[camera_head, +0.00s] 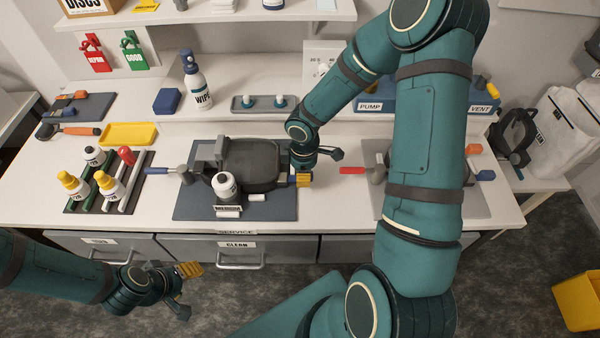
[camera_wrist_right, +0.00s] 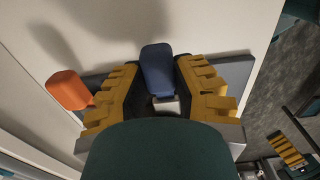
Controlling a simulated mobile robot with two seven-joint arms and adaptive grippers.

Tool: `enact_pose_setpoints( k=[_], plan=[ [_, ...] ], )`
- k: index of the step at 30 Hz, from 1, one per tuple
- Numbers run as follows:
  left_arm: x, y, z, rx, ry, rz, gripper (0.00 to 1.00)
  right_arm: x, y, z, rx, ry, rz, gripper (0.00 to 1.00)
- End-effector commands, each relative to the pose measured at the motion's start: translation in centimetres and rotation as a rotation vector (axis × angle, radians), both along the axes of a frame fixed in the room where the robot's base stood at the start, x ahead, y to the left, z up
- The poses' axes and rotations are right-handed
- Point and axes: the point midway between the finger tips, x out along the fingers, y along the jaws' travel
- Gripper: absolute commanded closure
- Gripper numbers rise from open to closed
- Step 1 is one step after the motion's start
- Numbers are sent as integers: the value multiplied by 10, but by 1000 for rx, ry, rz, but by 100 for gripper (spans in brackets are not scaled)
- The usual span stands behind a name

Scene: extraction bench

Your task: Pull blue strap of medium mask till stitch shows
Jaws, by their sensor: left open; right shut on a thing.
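My right gripper (camera_head: 303,178) is low at the mask's right side. In the right wrist view its yellow fingers (camera_wrist_right: 158,95) are shut around the blue strap (camera_wrist_right: 157,68). The blue end sticks out past the fingers, and a small light piece (camera_wrist_right: 167,104) shows below it; I cannot tell whether it is the stitch. An orange strap end (camera_wrist_right: 69,89) lies beside it. My left gripper (camera_head: 188,290) is open and empty over the floor, in front of the bench.
A red-handled tool (camera_head: 352,170) lies to the right. Blue (camera_head: 485,175) and orange (camera_head: 472,148) tabs show at the right mat, partly hidden by my arm. A bottle rack (camera_head: 135,190) stands left.

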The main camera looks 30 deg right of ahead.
Motion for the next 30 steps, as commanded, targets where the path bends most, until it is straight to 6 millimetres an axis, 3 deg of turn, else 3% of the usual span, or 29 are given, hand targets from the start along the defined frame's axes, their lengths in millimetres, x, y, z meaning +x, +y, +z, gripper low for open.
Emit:
enact_pose_setpoints(
  k=[3,6,15,16,18,30],
  plan=[
    [0,0,4,0,0,0,44,-14,-22,-1,-5,8,-6,100],
    [0,0,5,-1,0,0,44,-20,-31,-1,-4,7,-4,100],
    [0,0,4,-1,0,0,44,-22,-33,-2,-3,8,-3,100],
    [0,0,4,-1,0,0,44,-22,-33,-2,-3,8,-4,63],
    [0,0,4,-1,0,0,44,-22,-33,-2,-3,8,-3,40],
    [0,0,5,-1,-1,0,44,-20,-33,5,-4,3,-3,40]
  ],
)
